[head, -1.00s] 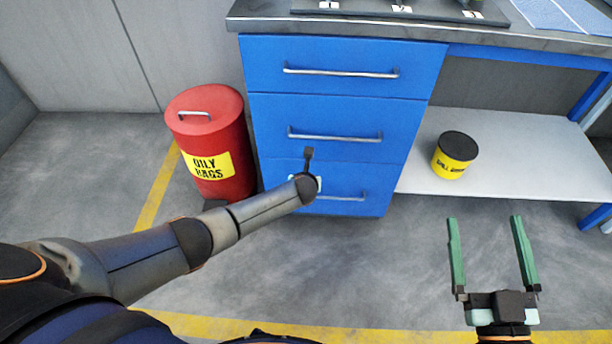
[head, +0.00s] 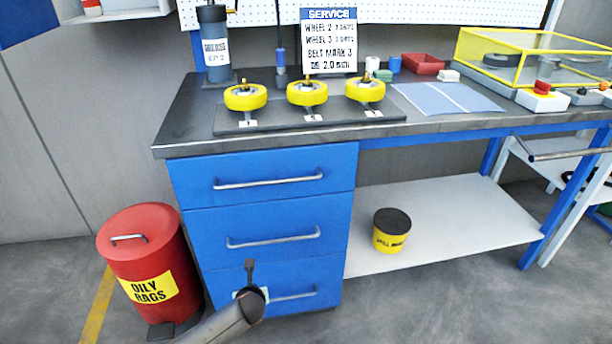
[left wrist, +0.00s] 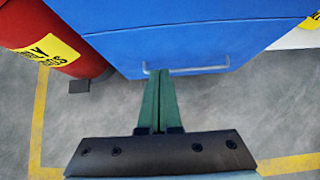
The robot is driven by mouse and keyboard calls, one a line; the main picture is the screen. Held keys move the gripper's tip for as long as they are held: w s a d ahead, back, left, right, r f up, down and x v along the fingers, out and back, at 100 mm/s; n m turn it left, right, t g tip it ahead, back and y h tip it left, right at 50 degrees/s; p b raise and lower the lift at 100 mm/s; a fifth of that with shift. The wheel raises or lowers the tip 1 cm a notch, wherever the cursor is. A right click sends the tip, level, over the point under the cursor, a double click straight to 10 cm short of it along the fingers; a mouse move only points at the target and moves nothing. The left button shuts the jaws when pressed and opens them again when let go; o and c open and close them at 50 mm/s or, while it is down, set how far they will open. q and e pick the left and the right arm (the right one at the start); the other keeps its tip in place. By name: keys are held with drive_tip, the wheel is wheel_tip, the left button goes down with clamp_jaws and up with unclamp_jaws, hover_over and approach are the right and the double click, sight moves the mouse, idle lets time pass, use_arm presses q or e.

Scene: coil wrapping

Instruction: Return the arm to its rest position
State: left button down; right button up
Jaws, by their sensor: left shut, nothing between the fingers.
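My left arm comes in from the bottom of the head view, and its dark end (head: 249,272) shows in front of the bottom drawer (head: 222,283) of the blue cabinet. In the left wrist view my left gripper (left wrist: 158,75) has its two green fingers together with nothing between them. Its fingertips overlap the drawer handle (left wrist: 205,69) in that picture; I cannot tell whether they touch it. All the drawers look closed. My right gripper is outside these views.
A red oily-rags bin (head: 150,250) stands left of the cabinet. A yellow tub (head: 391,232) stands on the white lower shelf (head: 455,215). The bench top (head: 190,120) holds three yellow wheels on a dark board (head: 275,122), a sign (head: 329,40) and a grease cylinder (head: 214,45). Floor shows at lower right.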

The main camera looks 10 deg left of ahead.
use_arm(q)
drive_tip(key=s+d+n+h, duration=0.6)
drive_tip(key=s+d+n, duration=0.5)
drive_tip(key=s+n, duration=0.15)
drive_tip(key=s+a+r+n+p, duration=0.3)
drive_tip(key=s+r+n+p, duration=0.5)
drive_tip(key=r+n+p, duration=0.1)
drive_tip(key=s+a+r+n+p, duration=0.3)
drive_tip(key=s+r+n+p, duration=0.5)
drive_tip(key=r+p, duration=0.3)
drive_tip(key=shift+s+r+n+t+y+p, duration=0.25)
drive_tip(key=shift+r+n+t+y+p, duration=0.2)
drive_tip(key=shift+r, duration=0.4)
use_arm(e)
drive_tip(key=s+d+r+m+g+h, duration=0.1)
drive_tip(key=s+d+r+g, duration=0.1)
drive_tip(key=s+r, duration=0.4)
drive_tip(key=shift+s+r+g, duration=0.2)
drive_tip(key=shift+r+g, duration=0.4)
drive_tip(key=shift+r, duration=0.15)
